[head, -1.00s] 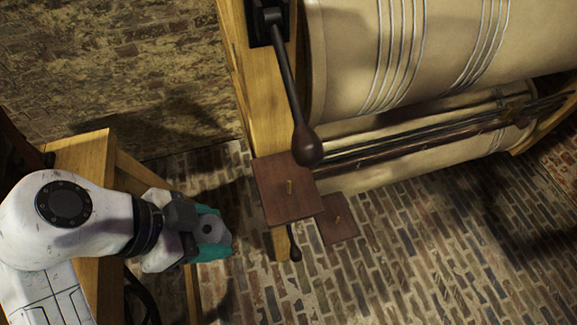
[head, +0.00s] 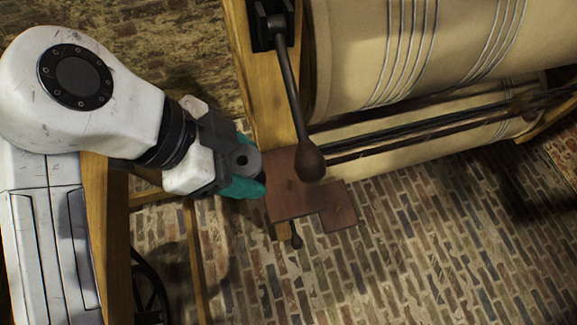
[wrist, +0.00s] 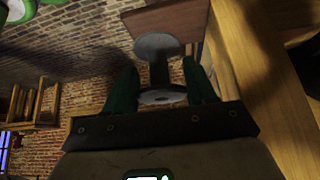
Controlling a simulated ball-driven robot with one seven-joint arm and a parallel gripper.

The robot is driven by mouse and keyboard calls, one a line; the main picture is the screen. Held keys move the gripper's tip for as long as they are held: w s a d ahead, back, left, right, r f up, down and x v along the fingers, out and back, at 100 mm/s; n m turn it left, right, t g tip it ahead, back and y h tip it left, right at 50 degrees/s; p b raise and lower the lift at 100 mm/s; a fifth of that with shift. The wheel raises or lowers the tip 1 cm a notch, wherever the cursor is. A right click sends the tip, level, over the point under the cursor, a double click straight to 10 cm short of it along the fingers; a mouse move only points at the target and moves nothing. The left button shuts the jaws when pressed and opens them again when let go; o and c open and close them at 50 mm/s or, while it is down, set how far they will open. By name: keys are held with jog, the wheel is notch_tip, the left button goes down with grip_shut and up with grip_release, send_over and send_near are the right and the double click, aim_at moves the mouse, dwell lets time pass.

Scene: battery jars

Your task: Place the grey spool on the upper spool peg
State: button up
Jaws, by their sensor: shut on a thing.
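My gripper (head: 247,170), with teal fingers, is shut on the grey spool (head: 241,158). The upper spool peg (head: 290,185) is a small stub on the upper brown board (head: 285,205). My gripper is just left of that board in the head view, with the spool apart from the peg. A lower board (head: 345,220) carries another small peg (head: 338,210).
A dark crank handle with a round knob (head: 309,162) hangs close over the upper board's right side. A wooden post (head: 257,90) stands behind the boards. A large cloth roller (head: 370,50) fills the upper right. Wooden stand legs (head: 197,260) are below my arm.

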aim_at(249, 159)
jog(key=d+f, duration=0.1)
jog(key=d, duration=0.1)
jog(key=w+d+f+p, duration=0.1)
jog(key=d, duration=0.1)
jog(key=d+f+p, duration=0.1)
jog(key=d, duration=0.1)
jog(key=shift+w+d, duration=0.15)
jog(key=shift+w, duration=0.1)
jog(key=shift+f, duration=2.2)
jog(key=o, duration=1)
jog(key=shift+o, duration=0.2)
jog(key=shift+r, duration=0.15)
jog(key=b+v, duration=0.1)
jog(key=v, duration=1.1)
